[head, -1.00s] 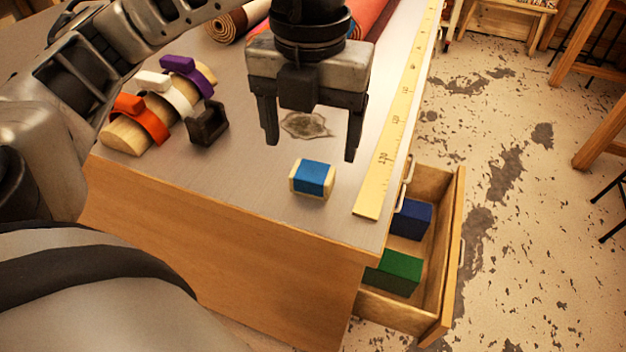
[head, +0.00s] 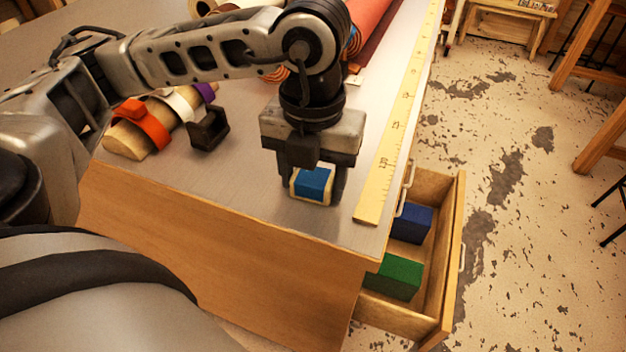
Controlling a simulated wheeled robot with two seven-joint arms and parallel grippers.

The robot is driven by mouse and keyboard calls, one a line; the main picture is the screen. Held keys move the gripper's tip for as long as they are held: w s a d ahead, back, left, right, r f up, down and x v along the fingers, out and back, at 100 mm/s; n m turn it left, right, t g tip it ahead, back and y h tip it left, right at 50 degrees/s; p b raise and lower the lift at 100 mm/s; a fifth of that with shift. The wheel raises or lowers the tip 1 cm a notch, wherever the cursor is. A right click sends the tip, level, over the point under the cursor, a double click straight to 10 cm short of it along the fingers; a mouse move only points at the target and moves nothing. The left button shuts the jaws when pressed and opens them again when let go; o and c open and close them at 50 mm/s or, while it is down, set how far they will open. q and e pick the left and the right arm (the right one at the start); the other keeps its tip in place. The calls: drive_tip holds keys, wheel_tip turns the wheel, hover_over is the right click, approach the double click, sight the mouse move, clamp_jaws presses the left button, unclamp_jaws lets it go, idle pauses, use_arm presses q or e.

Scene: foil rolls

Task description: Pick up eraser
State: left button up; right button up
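The eraser (head: 314,184) is a small block with a blue sleeve and cream ends. It is near the front right corner of the grey tabletop, at or very close to the surface. My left gripper (head: 313,190) points down over it, with one finger at each side. The fingers are close together against the eraser's sides and look shut on it. The gripper's body hides the area just behind the eraser. My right gripper is not in view.
A yellow ruler (head: 388,147) lies right of the gripper along the table (head: 230,190) edge. An open drawer (head: 452,255) below holds a blue block (head: 411,224) and a green block (head: 396,277). A wooden holder with coloured straps (head: 125,140) and a dark piece (head: 209,128) sit left.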

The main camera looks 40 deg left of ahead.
use_arm(q)
drive_tip(key=c, duration=0.5)
drive_tip(key=shift+r, duration=0.1)
drive_tip(key=shift+r, duration=0.55)
drive_tip(key=s+d+r, duration=0.3)
drive_tip(key=r, duration=0.1)
drive_tip(key=s+d+r, duration=0.6)
drive_tip(key=s+r, duration=0.1)
drive_tip(key=shift+d+r, duration=0.35)
drive_tip(key=shift+d, duration=0.05)
drive_tip(key=shift+o, duration=0.6)
